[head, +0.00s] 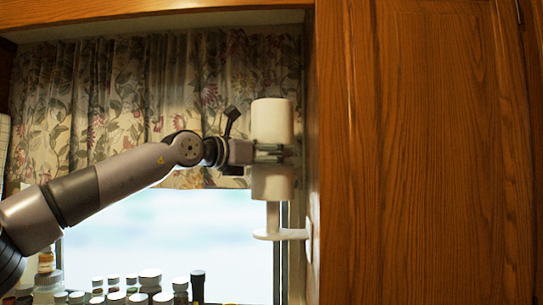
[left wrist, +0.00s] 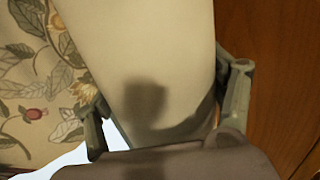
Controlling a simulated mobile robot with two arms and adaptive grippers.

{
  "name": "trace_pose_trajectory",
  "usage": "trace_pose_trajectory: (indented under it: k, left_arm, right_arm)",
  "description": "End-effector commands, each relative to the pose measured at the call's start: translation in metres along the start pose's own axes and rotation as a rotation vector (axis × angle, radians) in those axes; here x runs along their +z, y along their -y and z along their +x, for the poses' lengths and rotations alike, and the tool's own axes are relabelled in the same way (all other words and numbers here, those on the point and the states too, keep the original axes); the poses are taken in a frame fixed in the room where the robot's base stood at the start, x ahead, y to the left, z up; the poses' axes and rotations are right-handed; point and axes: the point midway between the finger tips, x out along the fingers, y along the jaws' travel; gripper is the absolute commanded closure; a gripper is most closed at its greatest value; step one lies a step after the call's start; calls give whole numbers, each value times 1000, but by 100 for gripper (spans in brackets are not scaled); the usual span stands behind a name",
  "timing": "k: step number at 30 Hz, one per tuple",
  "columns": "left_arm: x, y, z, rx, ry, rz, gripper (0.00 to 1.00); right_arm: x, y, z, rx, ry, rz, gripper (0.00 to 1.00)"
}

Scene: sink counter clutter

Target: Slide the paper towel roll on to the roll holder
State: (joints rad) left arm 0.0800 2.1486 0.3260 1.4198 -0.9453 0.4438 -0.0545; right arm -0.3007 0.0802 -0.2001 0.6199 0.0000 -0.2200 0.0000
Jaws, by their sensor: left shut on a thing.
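The white paper towel roll (head: 272,118) stands upright in the head view, in front of the window's right edge. My left gripper (head: 270,152) comes from the left and is shut around the roll's middle. In the left wrist view the roll (left wrist: 140,50) fills the space between the fingers of the left gripper (left wrist: 167,112). The white roll holder (head: 273,235) is fixed to the cabinet side, directly below the roll. Its post shows between the flat base and the roll's lower end. I cannot tell whether the post's tip is inside the roll. My right gripper is not in view.
The wooden cabinet (head: 420,150) stands close to the right of the roll. Floral curtains (head: 100,100) hang behind the arm. Several jars and bottles (head: 150,280) line the bottom by the window. The space left of the holder is clear.

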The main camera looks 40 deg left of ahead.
Motion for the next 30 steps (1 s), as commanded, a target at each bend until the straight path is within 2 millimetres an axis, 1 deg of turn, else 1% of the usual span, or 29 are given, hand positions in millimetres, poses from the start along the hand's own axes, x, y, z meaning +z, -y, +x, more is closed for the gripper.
trace_pose_trajectory:
  k: [1, 30]
  left_arm:
    - [-4, 0, 0, 0, 2, 1, 54]
    - [-53, 1, 0, -1, 1, 1, 54]
  right_arm:
    - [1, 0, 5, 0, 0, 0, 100]
    - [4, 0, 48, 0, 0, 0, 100]
